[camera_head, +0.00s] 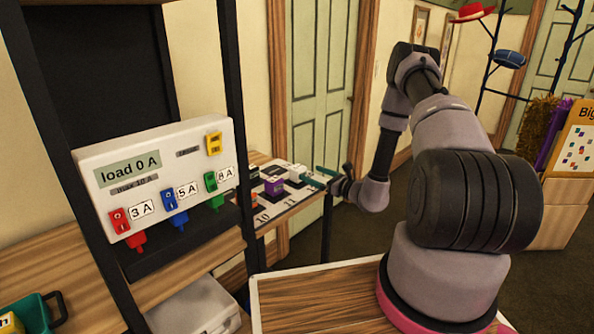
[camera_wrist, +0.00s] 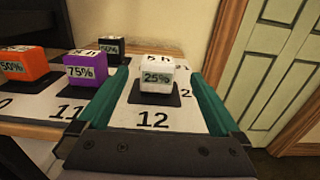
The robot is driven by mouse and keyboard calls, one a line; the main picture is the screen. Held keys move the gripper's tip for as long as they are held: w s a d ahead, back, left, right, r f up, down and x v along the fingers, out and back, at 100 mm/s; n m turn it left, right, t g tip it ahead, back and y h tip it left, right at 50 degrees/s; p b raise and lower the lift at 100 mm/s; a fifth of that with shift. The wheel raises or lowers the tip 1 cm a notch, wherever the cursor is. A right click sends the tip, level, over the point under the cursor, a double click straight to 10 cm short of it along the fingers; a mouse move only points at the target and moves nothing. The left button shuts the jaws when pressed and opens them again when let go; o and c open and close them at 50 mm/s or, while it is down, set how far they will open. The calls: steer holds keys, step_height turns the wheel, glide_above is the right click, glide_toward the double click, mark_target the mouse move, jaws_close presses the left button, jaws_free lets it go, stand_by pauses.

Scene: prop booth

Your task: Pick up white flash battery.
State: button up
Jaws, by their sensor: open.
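The white flash battery (camera_wrist: 157,78) is a small white block marked 25% on its front. It stands on a dark pad above the number 12 in the wrist view. In the head view a white block (camera_head: 297,172) shows near my gripper (camera_head: 322,177). My gripper (camera_wrist: 155,100) is open, with its teal fingers to the left and right of the white battery. The fingers appear apart from the battery, and nothing is held.
A purple 75% battery (camera_wrist: 86,68) and an orange 50% battery (camera_wrist: 25,66) stand to the left, with a black one (camera_wrist: 110,47) behind. A white load panel (camera_head: 155,175) with red, blue and green switches stands on a shelf at the left.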

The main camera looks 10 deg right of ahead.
mark_target(304, 170)
steer(key=x, duration=0.5)
steer(key=shift+w+a+f, duration=0.1)
steer(key=shift+w+f, duration=0.05)
steer(key=shift+w, duration=0.1)
steer(key=shift+x, duration=2.65)
steer(key=shift+s+a, duration=0.15)
jaws_close()
